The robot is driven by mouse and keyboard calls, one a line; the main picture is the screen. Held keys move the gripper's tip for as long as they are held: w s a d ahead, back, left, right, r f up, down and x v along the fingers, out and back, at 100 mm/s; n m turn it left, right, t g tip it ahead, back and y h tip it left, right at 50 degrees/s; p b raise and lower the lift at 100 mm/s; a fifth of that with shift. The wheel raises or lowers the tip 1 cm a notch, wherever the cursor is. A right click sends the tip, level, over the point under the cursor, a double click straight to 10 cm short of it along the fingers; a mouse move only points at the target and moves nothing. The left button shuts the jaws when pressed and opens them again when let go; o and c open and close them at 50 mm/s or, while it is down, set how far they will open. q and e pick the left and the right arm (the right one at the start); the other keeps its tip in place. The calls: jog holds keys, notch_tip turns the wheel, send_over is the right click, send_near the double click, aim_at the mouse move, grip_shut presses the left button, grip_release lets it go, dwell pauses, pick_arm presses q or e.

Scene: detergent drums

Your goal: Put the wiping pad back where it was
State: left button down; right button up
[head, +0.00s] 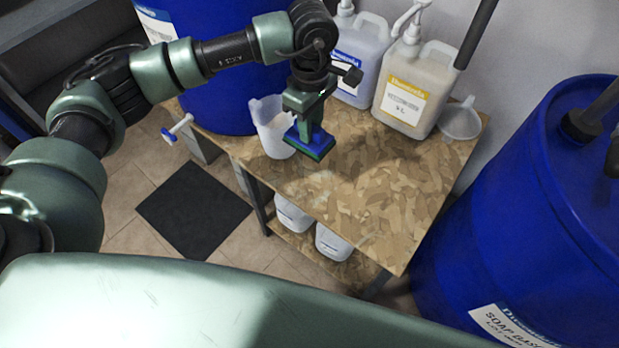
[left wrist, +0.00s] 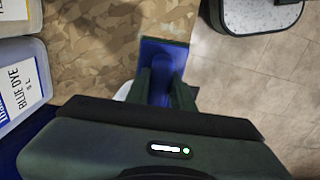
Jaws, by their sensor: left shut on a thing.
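The wiping pad (head: 318,148) is a blue block with a dark green underside. My left gripper (head: 304,123) points down and is shut on the pad's blue top. In the head view the pad is over the wooden bench top (head: 375,180), just right of a translucent jug (head: 270,128). I cannot tell whether the pad touches the bench. In the left wrist view the pad (left wrist: 163,48) shows between the fingers, with speckled wood on its left and floor tiles on its right. My right gripper is not in view.
Two pump jugs, one blue-labelled (head: 358,52) and one yellow-labelled (head: 408,90), and a funnel (head: 460,120) stand at the bench's back. Large blue drums stand behind left (head: 215,100) and at right (head: 545,190). The bench's front right is clear. White containers (head: 333,243) sit underneath.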

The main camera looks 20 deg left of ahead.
pick_arm(q)
notch_tip(320, 180, down, 17)
jog(key=shift+a+f+p, duration=0.1)
jog(key=shift+f+p, duration=0.1)
jog(key=shift+p, duration=0.3)
jog(key=shift+f, duration=0.2)
jog(key=c, duration=1.2)
grip_release()
jog(key=shift+r, duration=0.1)
notch_tip(320, 180, up, 12)
jog(key=shift+r+b, duration=0.1)
jog(key=shift+b, duration=0.5)
